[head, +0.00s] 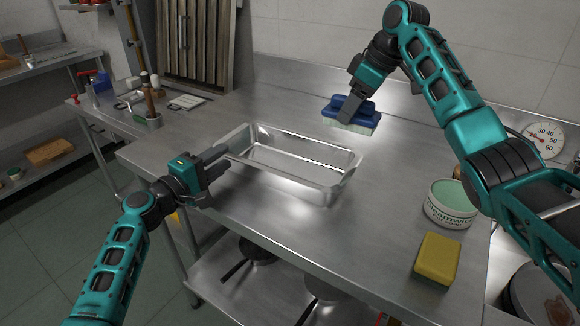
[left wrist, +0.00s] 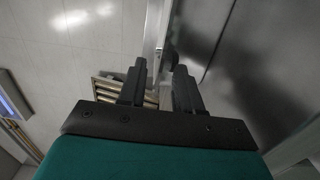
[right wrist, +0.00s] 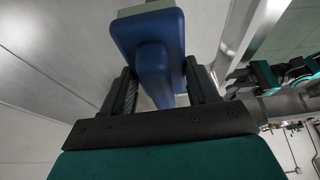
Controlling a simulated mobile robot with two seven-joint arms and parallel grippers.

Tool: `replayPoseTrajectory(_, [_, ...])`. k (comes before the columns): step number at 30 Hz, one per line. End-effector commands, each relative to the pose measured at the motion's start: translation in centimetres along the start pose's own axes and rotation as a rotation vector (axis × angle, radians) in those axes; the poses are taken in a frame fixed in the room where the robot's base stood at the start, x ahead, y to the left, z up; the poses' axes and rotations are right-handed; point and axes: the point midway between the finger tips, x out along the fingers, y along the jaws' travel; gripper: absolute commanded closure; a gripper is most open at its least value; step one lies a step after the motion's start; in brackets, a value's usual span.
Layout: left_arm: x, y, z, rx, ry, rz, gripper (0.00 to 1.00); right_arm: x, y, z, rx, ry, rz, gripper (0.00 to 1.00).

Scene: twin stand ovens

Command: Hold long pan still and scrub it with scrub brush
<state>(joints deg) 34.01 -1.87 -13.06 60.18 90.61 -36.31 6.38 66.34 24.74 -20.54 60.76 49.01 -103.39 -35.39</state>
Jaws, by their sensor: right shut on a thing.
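The long pan (head: 290,182) is a shiny rectangular metal tray on the steel table. My left gripper (head: 222,160) is at the pan's left end, its fingers apart and their tips close to the rim. In the left wrist view the two fingers (left wrist: 160,88) stand apart with a pale metal edge beyond them; whether they touch the pan is unclear. My right gripper (head: 355,92) is shut on the blue handle of the scrub brush (head: 350,110). The brush's pale bristles face down, apparently above the pan's far right side. The brush also fills the right wrist view (right wrist: 150,35).
A green-and-white tub (head: 452,206) and a yellow sponge (head: 437,259) are on the table at the right. A metal holder with a wooden-handled tool (head: 151,108) and small items stand at the back left. A dial (head: 545,138) is at far right.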

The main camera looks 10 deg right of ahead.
Motion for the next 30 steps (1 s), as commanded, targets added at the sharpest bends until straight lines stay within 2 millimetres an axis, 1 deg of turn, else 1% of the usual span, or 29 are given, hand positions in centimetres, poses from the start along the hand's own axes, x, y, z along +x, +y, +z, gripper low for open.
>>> replayPoseTrajectory(7, [-0.2,0.0,0.0,0.001,0.001,0.000,0.66,0.0,0.0,0.0,0.000,0.001,0.000,0.65])
replayPoseTrajectory(11, [-1.0,-0.1,-0.1,0.001,0.002,0.000,0.66,0.0,0.0,0.0,0.000,0.001,0.000,0.65])
replayPoseTrajectory(16, [-3.4,-0.1,0.0,0.003,0.001,-0.001,0.66,0.0,0.0,0.0,0.000,0.001,0.000,0.65])
replayPoseTrajectory(24, [-8.6,-0.1,0.0,0.002,0.001,-0.002,0.66,0.0,0.0,0.0,0.000,0.001,0.000,0.65])
replayPoseTrajectory(27, [-10.2,-0.1,0.0,0.000,0.001,-0.002,0.66,0.0,0.0,0.0,0.000,0.001,0.000,0.65])
replayPoseTrajectory(30, [-11.3,-0.1,0.0,0.000,0.001,-0.001,0.66,0.0,0.0,0.0,0.000,0.001,0.000,0.65])
